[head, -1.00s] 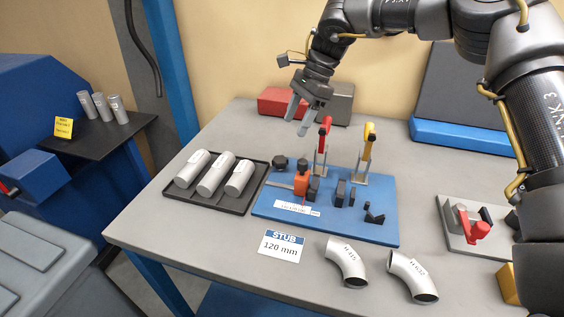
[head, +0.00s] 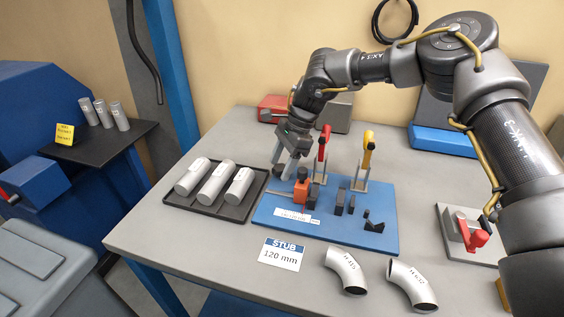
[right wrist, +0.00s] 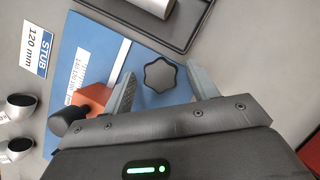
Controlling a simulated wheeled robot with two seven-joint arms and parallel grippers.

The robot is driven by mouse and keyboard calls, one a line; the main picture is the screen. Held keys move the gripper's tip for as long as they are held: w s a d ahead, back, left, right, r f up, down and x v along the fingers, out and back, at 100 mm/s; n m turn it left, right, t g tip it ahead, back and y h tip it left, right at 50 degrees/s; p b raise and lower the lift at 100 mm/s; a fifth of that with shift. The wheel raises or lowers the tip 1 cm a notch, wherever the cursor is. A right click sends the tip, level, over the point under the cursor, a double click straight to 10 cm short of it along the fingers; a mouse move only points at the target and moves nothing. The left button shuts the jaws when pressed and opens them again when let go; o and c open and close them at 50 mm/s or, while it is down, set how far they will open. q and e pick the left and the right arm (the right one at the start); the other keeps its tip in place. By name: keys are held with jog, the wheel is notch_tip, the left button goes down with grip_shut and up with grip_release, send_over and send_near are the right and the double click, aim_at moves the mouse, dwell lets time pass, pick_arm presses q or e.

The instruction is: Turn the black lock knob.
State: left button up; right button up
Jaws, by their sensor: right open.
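The black star-shaped lock knob (right wrist: 160,75) shows in the right wrist view on the blue fixture plate (right wrist: 95,35), between my right gripper's two grey fingers. My right gripper (right wrist: 161,80) is open, with a gap on either side of the knob. In the head view my right gripper (head: 282,169) points down over the back left corner of the blue plate (head: 345,232) and hides most or all of the knob. My left gripper is not in view.
A dark tray of grey tubes (head: 238,211) lies left of the plate. Clamps with a red handle (head: 323,143) and a yellow handle (head: 367,150) stand at its back. Two pipe elbows (head: 348,268) and a STUB card (head: 281,254) lie in front.

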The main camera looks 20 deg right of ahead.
jog(key=c, duration=1)
jog(key=shift+m, duration=0.3)
jog(key=m+t, duration=0.2)
jog(key=m, duration=0.2)
jog(key=shift+s+m+b, duration=0.15)
jog(key=shift+m+b, duration=0.15)
jog(key=shift+m, duration=0.1)
jog(key=m, duration=0.2)
jog(key=m+t+h, duration=0.1)
jog(key=m, duration=0.1)
jog(key=shift+a+m+t, duration=0.15)
jog(key=shift+m+t, duration=0.15)
jog(key=m+h, duration=0.1)
jog(key=m, duration=0.2)
jog(key=shift+r+t, duration=0.1)
jog(key=shift+t, duration=0.3)
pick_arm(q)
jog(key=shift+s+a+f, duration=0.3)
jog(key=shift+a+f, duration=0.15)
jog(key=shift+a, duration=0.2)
pick_arm(e)
jog(key=shift+m+h, duration=0.5)
jog(key=shift+m, duration=0.8)
jog(key=shift+r, duration=0.1)
